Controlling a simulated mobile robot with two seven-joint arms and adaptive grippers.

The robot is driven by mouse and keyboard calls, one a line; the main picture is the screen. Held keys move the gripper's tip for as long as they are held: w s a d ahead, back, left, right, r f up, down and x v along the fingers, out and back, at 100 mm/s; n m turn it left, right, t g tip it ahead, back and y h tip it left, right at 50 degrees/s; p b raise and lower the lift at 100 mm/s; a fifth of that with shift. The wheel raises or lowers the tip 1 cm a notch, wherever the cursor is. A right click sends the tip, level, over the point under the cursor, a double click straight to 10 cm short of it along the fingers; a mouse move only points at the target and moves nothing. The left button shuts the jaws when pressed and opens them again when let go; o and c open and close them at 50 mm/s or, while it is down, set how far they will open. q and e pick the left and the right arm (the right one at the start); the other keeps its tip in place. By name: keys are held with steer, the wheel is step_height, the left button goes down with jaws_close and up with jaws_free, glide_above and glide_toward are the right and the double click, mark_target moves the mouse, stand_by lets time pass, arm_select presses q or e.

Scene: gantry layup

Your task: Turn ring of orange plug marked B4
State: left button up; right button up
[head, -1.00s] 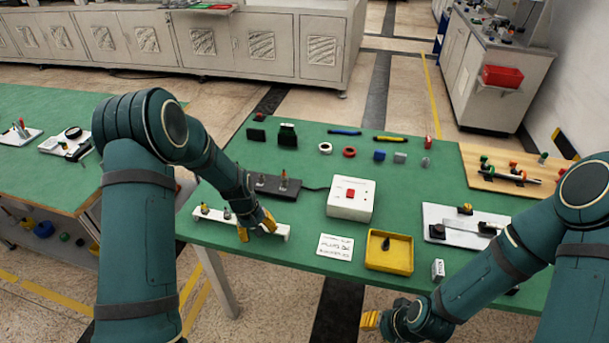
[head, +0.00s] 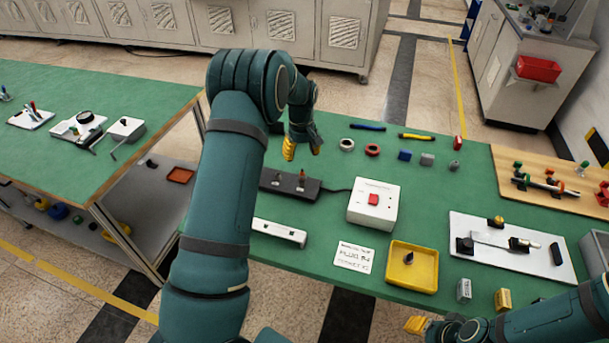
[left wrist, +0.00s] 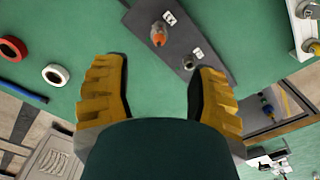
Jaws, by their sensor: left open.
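A dark grey strip (head: 312,193) lies on the green table with small upright fittings. An orange plug (head: 301,178) stands on it; the left wrist view shows this plug (left wrist: 158,36) beside a small white label, too blurred to read surely. A grey fitting (left wrist: 188,64) stands near it with another label. My left gripper (head: 301,150) is open and empty, above the table just behind the strip. In the left wrist view its fingers (left wrist: 158,92) are spread, with the plug ahead of the gap, apart from them. My right gripper (head: 415,325) is low at the front edge; its opening is unclear.
A white box with a red button (head: 386,218) stands right of the strip, joined to it by a cable. A white rail (head: 272,231), a sign card (head: 353,257) and a yellow tray (head: 398,278) lie in front. Rings (head: 372,150) lie behind.

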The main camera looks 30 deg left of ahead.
mark_target(302, 177)
arm_select(q)
step_height(302, 177, down, 10)
steer(key=shift+w+f+b, duration=0.1)
steer(key=shift+b, duration=0.25)
jaws_close()
